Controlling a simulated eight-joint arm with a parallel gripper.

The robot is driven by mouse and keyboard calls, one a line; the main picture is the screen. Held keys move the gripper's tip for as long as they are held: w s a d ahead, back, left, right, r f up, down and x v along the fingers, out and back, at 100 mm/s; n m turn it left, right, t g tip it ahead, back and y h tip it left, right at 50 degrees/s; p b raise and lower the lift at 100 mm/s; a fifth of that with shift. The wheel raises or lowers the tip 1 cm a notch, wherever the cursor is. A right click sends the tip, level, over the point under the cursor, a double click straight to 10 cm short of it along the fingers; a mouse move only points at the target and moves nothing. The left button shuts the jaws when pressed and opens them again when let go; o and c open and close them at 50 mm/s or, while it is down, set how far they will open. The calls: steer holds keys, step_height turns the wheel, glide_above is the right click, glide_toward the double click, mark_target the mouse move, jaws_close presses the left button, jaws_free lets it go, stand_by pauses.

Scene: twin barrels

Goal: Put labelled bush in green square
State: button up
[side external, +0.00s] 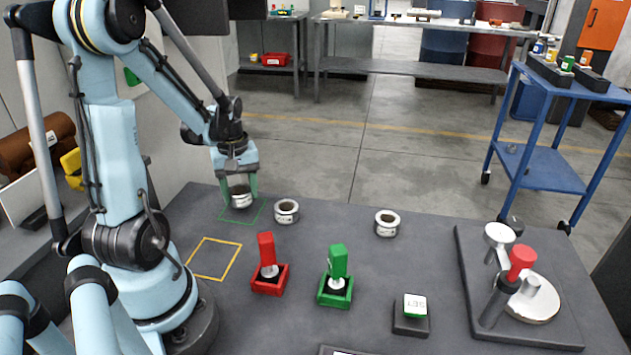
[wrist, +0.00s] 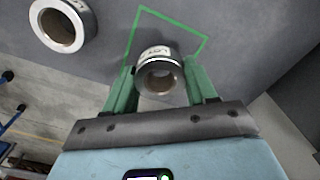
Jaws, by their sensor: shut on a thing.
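The labelled bush (side external: 241,197) is a short silver ring with a dark bore and a white label. My gripper (side external: 240,186) is shut on it at the far left of the table. In the wrist view the green fingers of my gripper (wrist: 160,85) hold the bush (wrist: 157,53) from both sides, and lettering shows on its label. The green square (side external: 262,212) is an outline on the table. The bush is over or inside this outline, and I cannot tell whether it touches the table. In the wrist view the green square (wrist: 172,17) extends beyond the bush.
A second bush (side external: 286,211) stands just right of the green square, and a third (side external: 386,223) farther right. A yellow square (side external: 214,258) lies nearer. A red-handled tool (side external: 268,262) and a green-handled tool (side external: 336,275) stand in trays. A press fixture (side external: 515,285) stands at right.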

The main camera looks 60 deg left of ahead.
steer(key=shift+f, duration=0.95)
steer(key=shift+f, duration=0.1)
steer(key=o, duration=1.3)
steer(key=shift+o, duration=0.2)
step_height(320, 180, up, 12)
steer(key=w+d+m+t, duration=0.3)
steer(key=d+m, duration=0.5)
steer(key=d, duration=0.3)
steer(key=w+d+r+m+t, duration=0.1)
steer(key=w+d+m+t, duration=0.2)
steer(key=d+m, duration=0.4)
steer(key=d+t, duration=0.1)
steer(key=d, duration=0.4)
steer(key=shift+w+m, duration=0.4)
steer(key=shift+r, duration=0.1)
